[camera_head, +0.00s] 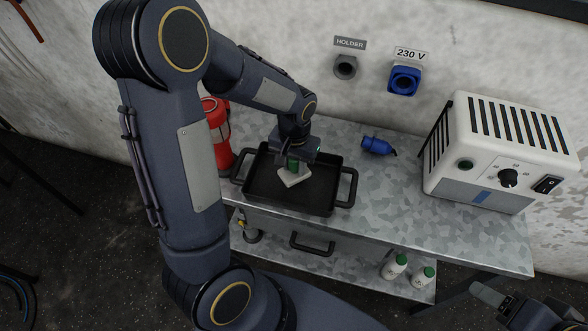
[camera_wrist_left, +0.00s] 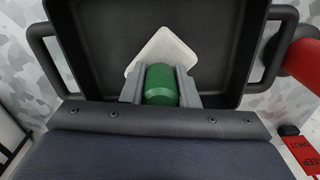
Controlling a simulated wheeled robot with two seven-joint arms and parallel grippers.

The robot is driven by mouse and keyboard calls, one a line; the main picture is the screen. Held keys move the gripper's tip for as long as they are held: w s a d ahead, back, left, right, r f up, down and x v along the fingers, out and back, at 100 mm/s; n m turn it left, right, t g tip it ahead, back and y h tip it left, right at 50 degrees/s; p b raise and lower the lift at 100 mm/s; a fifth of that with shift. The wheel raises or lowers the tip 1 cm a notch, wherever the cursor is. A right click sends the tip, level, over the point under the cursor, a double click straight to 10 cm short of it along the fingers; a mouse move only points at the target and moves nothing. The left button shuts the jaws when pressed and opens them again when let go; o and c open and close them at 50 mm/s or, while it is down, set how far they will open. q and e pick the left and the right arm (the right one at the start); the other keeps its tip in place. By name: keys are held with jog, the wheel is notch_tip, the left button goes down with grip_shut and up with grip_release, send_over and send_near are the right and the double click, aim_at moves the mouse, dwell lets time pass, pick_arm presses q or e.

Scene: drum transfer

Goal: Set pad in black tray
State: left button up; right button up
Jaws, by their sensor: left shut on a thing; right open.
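The black tray (camera_head: 322,199) with two side handles sits on the metal tabletop; it also fills much of the left wrist view (camera_wrist_left: 110,45). The pad (camera_head: 295,178), a pale squarish piece with a green upright grip, is inside the tray's outline. My left gripper (camera_head: 292,164) is shut on the green grip, with a finger on each side of it in the left wrist view (camera_wrist_left: 160,86). The pale base (camera_wrist_left: 163,48) shows just beyond the fingers. I cannot tell whether it touches the tray floor. My right gripper (camera_head: 490,297) is open and empty at the lower right, partly cut off.
A red extinguisher-like cylinder (camera_head: 217,135) stands at the tray's left. A blue plug (camera_head: 377,146) lies behind and right of the tray, and a white power box (camera_head: 500,140) stands further right. Two small white bottles (camera_head: 395,267) with green caps stand on the lower shelf.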

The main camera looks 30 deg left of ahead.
aim_at(294, 171)
pick_arm(q)
jog(key=shift+w+f, duration=0.15)
jog(key=shift+f, duration=1.6)
jog(key=shift+f+b, duration=0.25)
jog(key=shift+b, duration=0.05)
jog(key=o, duration=1.1)
jog(key=shift+r, duration=0.1)
jog(key=shift+c, duration=0.2)
jog(key=shift+r, duration=0.1)
